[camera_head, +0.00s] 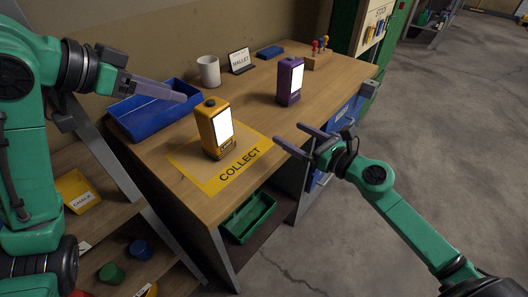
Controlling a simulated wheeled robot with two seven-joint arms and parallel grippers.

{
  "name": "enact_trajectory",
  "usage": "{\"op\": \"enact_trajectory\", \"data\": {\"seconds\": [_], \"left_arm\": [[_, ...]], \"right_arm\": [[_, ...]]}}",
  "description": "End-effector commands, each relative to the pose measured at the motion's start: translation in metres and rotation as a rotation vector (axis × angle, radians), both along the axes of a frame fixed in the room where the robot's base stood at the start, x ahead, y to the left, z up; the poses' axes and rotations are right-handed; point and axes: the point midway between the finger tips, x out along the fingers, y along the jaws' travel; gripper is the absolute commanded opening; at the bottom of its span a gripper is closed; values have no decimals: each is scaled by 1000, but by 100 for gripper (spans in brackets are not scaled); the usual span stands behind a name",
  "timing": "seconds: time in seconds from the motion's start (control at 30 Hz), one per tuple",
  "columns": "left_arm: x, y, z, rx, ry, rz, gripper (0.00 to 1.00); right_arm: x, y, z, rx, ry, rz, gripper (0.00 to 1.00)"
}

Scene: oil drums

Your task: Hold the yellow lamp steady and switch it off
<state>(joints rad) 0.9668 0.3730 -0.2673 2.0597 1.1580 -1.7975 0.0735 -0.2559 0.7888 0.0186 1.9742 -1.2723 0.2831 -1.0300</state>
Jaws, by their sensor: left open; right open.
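The yellow lamp (211,127) stands upright on the yellow COLLECT mat (191,174) on the wooden workbench. Its front panel glows white, and a dark knob sits on its top. My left gripper (180,97) is up and left of the lamp, above the blue tray, with its fingers pointing toward the lamp and apart from it. Its jaw gap is hard to see from this side. My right gripper (287,136) is open and empty, right of the lamp near the bench's front edge, with its fingers pointing toward the bench.
A purple lamp (288,82), also lit, stands behind on the bench. A blue tray (148,127) lies at the left. A white mug (208,71), a MALLET sign (240,61) and a blue box (270,52) are at the back. A green crate (247,218) is on the shelf below.

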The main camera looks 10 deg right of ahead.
Motion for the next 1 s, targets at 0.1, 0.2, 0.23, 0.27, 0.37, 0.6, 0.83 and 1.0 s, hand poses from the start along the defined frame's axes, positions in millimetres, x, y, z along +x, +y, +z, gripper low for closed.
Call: {"op": "enact_trajectory", "data": {"seconds": [0.1, 0.2, 0.23, 0.27, 0.37, 0.6, 0.83, 1.0], "left_arm": [[0, 0, 0, 0, 0, 0, 50], [0, 0, 0, 0, 0, 0, 50], [0, 0, 0, 0, 0, 0, 50], [0, 0, 0, 0, 0, 0, 50], [0, 0, 0, 0, 0, 0, 50], [0, 0, 0, 0, 0, 0, 50], [0, 0, 0, 0, 0, 0, 50], [0, 0, 0, 0, 0, 0, 50]], "right_arm": [[-32, 59, 7, -25, -66, 128, 100], [-49, 85, 12, -22, -101, 182, 100], [-52, 89, 13, -21, -106, 190, 100], [-54, 92, 14, -21, -111, 196, 100], [-51, 98, 15, -20, -117, 203, 100], [-22, 121, 16, -22, -120, 200, 100], [13, 151, 16, -19, -119, 199, 100], [41, 176, 15, -16, -114, 198, 100]]}}
